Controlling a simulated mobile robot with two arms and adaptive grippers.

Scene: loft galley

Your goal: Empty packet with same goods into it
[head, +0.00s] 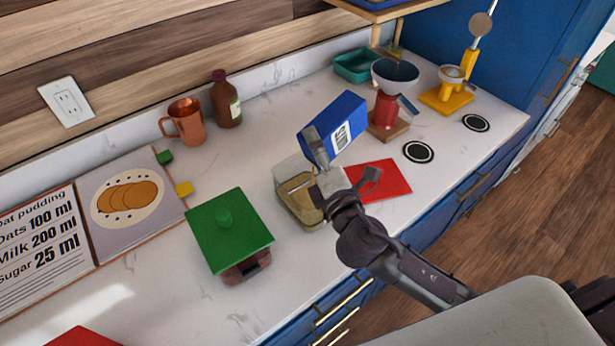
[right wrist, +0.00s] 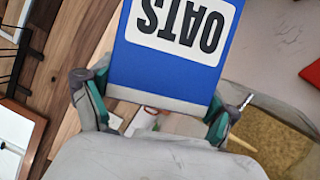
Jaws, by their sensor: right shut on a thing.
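A blue packet (head: 336,124) is held tilted above the counter; its white label reads OATS in the right wrist view (right wrist: 180,25). My right gripper (head: 342,172) is shut on it, with a finger on each side in the right wrist view (right wrist: 155,112). A clear open container (head: 297,193) with tan, grainy contents stands just below and left of the packet; it also shows in the right wrist view (right wrist: 268,135). The packet's mouth and any flow from it are hidden. My left gripper is in neither view.
A red flat square (head: 382,181) lies right of the clear container. A red grinder-like stand (head: 387,108) is behind the packet. A copper mug (head: 185,122) and brown bottle (head: 226,100) stand by the wall.

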